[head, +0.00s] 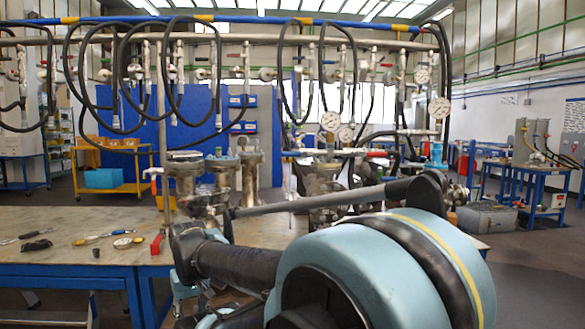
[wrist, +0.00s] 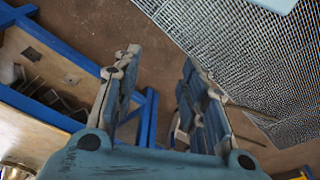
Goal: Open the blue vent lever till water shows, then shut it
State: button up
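Several metal flanged vessels stand on the workbench in the head view: one at the left (head: 186,168), one behind it (head: 250,166) and one near the middle (head: 325,188), partly hidden by my arm. I cannot make out a blue vent lever for certain. No water shows. My gripper (wrist: 159,58) is open and empty in the wrist view. Its fingers point over brown floor between a blue bench frame and a metal grating, with no vessel between them. In the head view my arm hides most of the gripper's area.
The workbench (head: 60,222) carries hand tools (head: 92,239) at its left. A pipe rack with black hoses (head: 170,75) and gauges (head: 439,107) hangs above the vessels. In the wrist view a blue frame (wrist: 50,42) is at left and a grating (wrist: 250,60) at right.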

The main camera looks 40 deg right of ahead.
jog(key=shift+c, duration=1.1)
jog(key=r, duration=0.2)
jog(key=shift+d+r+m, duration=0.2)
jog(key=shift+r+m, duration=0.1)
grip_shut()
jog(key=w+d+r+m, duration=0.3)
jog(key=w+r, duration=0.2)
jog(key=r, duration=0.4)
jog(key=w+d+r+m, duration=0.3)
jog(key=w+r, duration=0.3)
jog(key=r, duration=0.3)
notch_tip(320, 180, up, 36)
jog(key=m+h, duration=0.1)
jog(key=m, duration=1.6)
send_over(297, 154)
jog(key=s+a, duration=0.2)
jog(key=shift+m, duration=0.3)
jog(key=x, duration=1.4)
jog(key=shift+w+f, duration=0.1)
